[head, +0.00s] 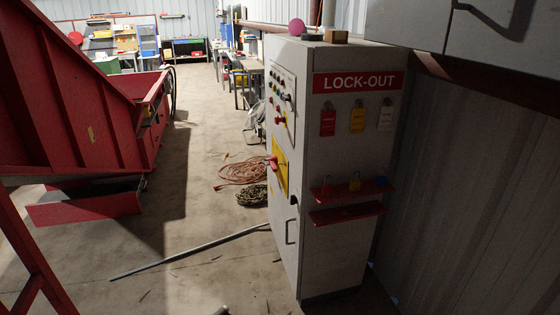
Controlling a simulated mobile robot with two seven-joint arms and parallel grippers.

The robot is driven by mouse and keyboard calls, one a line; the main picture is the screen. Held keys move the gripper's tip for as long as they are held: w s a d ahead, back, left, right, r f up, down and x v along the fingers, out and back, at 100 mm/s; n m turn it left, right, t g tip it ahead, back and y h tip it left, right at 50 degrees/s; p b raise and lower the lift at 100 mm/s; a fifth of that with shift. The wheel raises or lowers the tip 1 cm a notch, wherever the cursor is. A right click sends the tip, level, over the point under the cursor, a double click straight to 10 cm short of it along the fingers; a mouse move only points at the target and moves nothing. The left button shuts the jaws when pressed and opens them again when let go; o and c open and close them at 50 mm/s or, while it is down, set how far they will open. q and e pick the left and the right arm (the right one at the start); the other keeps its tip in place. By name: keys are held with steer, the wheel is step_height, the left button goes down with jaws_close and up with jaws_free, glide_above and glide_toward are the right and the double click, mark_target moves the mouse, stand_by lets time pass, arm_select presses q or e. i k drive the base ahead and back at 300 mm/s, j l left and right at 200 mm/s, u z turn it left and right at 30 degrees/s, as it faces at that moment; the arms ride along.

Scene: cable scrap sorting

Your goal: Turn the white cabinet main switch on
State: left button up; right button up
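The white cabinet (335,245) stands upright right of centre in the head view, its narrow front face turned to the left. The main switch is a red handle (272,163) on a yellow plate (281,170), halfway up that face. I see it at a steep angle, so its on or off position cannot be told. Above it is a panel (289,105) with several small lamps and knobs. Neither of my grippers can be made out.
A red LOCK-OUT sign (358,83), hanging tags and a red shelf (350,190) with padlocks are on the cabinet's side. A long grey rod (190,254) and coiled cables (243,172) lie on the floor. A large red machine (75,100) stands left; the floor between is mostly open.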

mark_target(272, 160)
steer(key=i+j+z, duration=0.35)
steer(key=z, duration=0.4)
steer(key=i+j+z, duration=0.25)
steer(key=z, duration=0.15)
steer(key=i+j+z, duration=0.15)
steer(key=j+z, duration=0.3)
steer(key=i+j+z, duration=0.15)
steer(key=j, duration=0.25)
steer(key=i+j+z, duration=0.15)
steer(key=j, duration=0.25)
steer(key=i+j, duration=0.1)
steer(key=j, duration=0.4)
steer(key=i+j, duration=0.1)
steer(key=j, duration=0.4)
steer(key=i+j, duration=0.1)
steer(key=j, duration=0.35)
